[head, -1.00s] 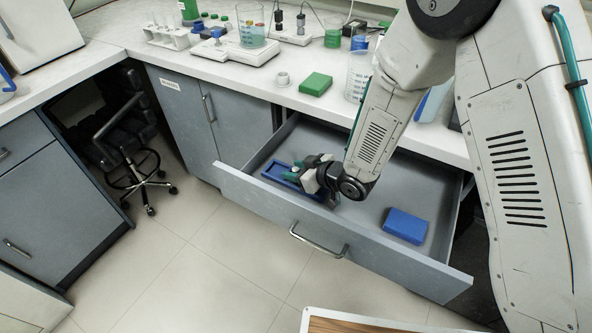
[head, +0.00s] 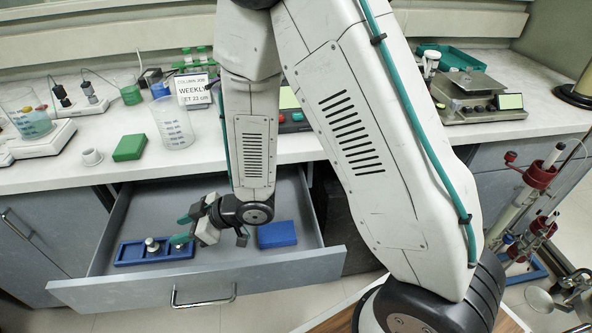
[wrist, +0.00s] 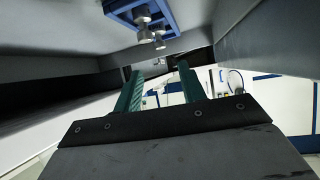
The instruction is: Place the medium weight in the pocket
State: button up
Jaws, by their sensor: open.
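A blue pocketed tray (head: 128,255) lies in the left part of the open drawer. The left end of the tray looks empty. I cannot tell for sure which weight is the medium one. My gripper (head: 184,229), with green fingers, is open over the right end of the tray, close to the right weight. In the wrist view the open fingers (wrist: 160,72) have nothing between them; the tray (wrist: 172,17) and metal weights (wrist: 142,15) show beyond them.
A blue block (head: 277,235) lies in the drawer (head: 215,268) to the right of my gripper. The drawer walls stand around both. The counter above carries a green block (head: 129,148), a beaker (head: 172,128), a sign (head: 194,92) and a balance (head: 478,97).

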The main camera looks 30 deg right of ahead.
jog(key=w+d+r+m+t+h, duration=0.1)
jog(key=d+r+m+h, duration=0.2)
jog(key=d+r+h, duration=0.5)
jog(key=w+d+r+m+t+h, duration=0.1)
jog(key=d+r+m, duration=0.2)
jog(key=d+r, duration=0.65)
jog(key=s+d+r+m+g+h, duration=0.3)
jog(key=s+d+r+m, duration=0.1)
jog(key=s+d, duration=0.6)
jog(key=s+r+m+g+y, duration=0.1)
jog(key=s+r+m+g, duration=0.1)
jog(key=s, duration=1.3)
notch_tip(320, 180, up, 2)
jog(key=shift+s+r+g, duration=0.1)
jog(key=shift+s+g, duration=0.05)
jog(key=shift+g, duration=0.75)
jog(key=shift+d, duration=0.1)
jog(key=shift+c, duration=0.5)
